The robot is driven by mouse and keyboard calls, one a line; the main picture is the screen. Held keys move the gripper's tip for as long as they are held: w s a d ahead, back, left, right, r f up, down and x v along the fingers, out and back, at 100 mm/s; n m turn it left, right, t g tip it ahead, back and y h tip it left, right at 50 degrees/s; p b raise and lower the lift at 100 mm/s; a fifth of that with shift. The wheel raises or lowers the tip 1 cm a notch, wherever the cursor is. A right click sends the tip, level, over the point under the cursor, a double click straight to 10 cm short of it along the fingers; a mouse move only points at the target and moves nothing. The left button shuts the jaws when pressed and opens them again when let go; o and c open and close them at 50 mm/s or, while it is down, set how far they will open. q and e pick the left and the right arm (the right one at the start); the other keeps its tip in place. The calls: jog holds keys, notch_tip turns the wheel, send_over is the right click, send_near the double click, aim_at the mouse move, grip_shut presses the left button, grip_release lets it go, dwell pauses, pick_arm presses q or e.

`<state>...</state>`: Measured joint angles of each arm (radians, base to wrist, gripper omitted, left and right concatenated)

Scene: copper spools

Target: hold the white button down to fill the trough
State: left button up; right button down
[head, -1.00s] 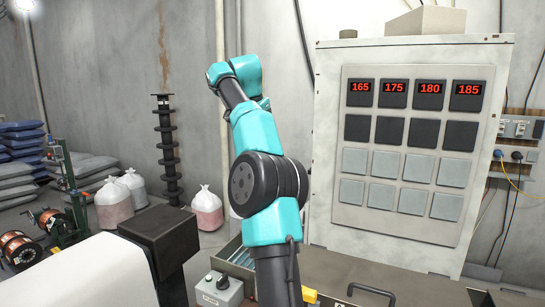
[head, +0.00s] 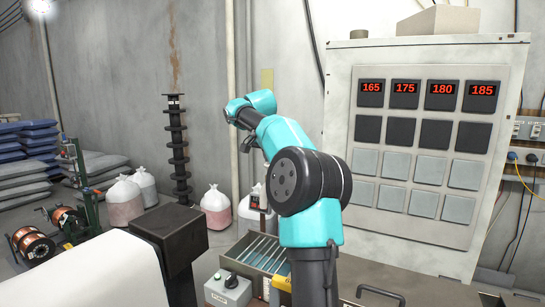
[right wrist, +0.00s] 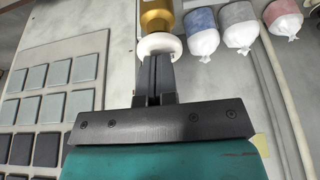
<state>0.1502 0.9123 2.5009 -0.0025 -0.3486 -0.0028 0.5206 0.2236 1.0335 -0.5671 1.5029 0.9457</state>
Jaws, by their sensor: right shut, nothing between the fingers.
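In the right wrist view a white round button (right wrist: 160,42) sits at the end of a gold cylinder (right wrist: 157,17), at top centre. My right gripper (right wrist: 154,58) is shut and empty. Its fingertips overlap the button's near edge in the picture; I cannot tell whether they press on it. In the head view my right arm crosses the middle, and its gripper and the button are not clearly visible. A metal trough (head: 240,246) with slats lies partly behind that arm. My left gripper is not in view.
A grey control box (head: 228,289) with a black knob stands in front of the trough. A cabinet (head: 340,150) with square panels and red numbers stands at right. Filled sacks (head: 215,205) and a copper spool (head: 33,246) are at left.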

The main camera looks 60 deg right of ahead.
jog(key=shift+f, duration=1.05)
dwell(7.0)
